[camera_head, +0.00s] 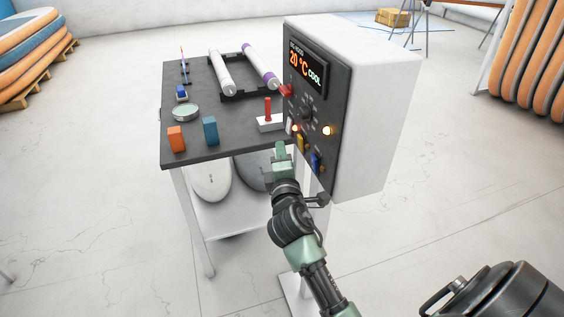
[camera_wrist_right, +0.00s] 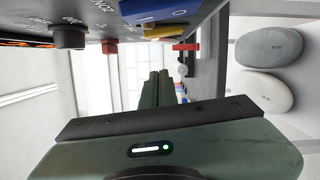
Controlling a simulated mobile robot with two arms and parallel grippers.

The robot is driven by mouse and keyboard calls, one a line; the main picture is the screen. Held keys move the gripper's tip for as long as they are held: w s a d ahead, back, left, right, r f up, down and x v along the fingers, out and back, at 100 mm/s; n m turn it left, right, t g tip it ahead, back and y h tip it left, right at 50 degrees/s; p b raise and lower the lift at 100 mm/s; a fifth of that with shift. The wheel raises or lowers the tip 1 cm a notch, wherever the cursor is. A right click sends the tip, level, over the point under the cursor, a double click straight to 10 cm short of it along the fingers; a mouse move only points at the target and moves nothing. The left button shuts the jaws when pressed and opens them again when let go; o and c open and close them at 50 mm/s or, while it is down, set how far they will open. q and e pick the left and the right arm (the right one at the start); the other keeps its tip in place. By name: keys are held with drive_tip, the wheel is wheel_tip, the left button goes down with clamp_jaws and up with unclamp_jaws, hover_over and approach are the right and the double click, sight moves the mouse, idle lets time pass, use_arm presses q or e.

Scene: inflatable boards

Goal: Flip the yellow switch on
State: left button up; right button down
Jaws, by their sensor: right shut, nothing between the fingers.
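The yellow switch (camera_head: 301,138) is on the dark front of a white control box (camera_head: 370,100), left of the blue switch (camera_head: 314,162). It also shows in the right wrist view (camera_wrist_right: 165,32), close beside the blue switch (camera_wrist_right: 160,15). Its exact tilt is too small to tell. My right gripper (camera_head: 281,148) is shut and empty, just left of the panel's lower part and near the yellow switch. In the right wrist view its closed fingers (camera_wrist_right: 158,88) point away from the camera, apart from the switch. My left gripper is not in view.
The panel has a display (camera_head: 308,68), a knob (camera_head: 306,112) and lit round lamps (camera_head: 327,130). A dark-topped table (camera_head: 200,145) beside it holds a red-handled lever (camera_head: 267,108), an orange block (camera_head: 176,139), a blue block (camera_head: 210,131) and rollers. Open floor lies left.

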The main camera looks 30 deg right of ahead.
sight(301, 143)
drive_tip(key=d, duration=0.1)
drive_tip(key=s+d, duration=0.1)
drive_tip(key=d, duration=0.1)
drive_tip(key=shift+s+d+r+p, duration=0.1)
drive_tip(key=shift+d+r+p, duration=0.15)
drive_tip(key=shift+p, duration=0.1)
